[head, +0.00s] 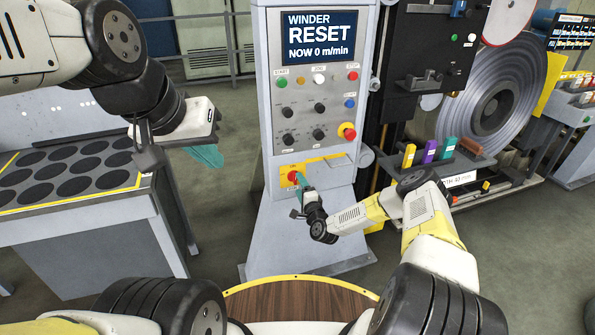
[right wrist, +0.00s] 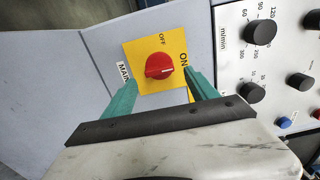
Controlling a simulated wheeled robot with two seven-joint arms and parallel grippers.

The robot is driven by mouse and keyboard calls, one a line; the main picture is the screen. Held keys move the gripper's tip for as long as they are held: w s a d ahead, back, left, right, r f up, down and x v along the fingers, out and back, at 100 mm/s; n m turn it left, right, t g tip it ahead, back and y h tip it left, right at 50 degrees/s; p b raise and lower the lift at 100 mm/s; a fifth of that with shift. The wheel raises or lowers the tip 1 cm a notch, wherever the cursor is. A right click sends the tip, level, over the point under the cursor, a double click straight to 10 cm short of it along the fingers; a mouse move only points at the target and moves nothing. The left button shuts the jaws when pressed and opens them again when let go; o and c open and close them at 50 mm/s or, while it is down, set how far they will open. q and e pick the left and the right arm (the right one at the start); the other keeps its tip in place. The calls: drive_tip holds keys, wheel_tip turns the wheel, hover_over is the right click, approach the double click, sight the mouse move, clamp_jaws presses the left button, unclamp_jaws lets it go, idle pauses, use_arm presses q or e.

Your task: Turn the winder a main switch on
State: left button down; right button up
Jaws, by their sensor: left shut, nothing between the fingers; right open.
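The main switch is a red rotary knob (right wrist: 159,66) on a yellow plate (right wrist: 138,52) marked OFF at the top and ON at the right in the right wrist view. A pale mark crosses the knob roughly sideways; I cannot tell which end points. In the head view the knob (head: 292,177) sits low on the grey winder column (head: 270,215), partly hidden by my right gripper (head: 300,186). That gripper (right wrist: 162,78) is open, its teal fingers on either side of the knob; contact is not clear. My left gripper (head: 207,155) is shut and empty, left of the column.
The winder screen (head: 317,42) reads "WINDER RESET, NOW 0 m/min". Buttons and black dials (head: 318,108) are above the switch. A table with black discs (head: 72,165) stands at left. The steel coil (head: 492,100) and a rack of coloured blocks (head: 430,155) are at right.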

drive_tip(key=v, duration=0.4)
drive_tip(key=shift+s+d, duration=0.1)
drive_tip(key=shift+s, duration=0.05)
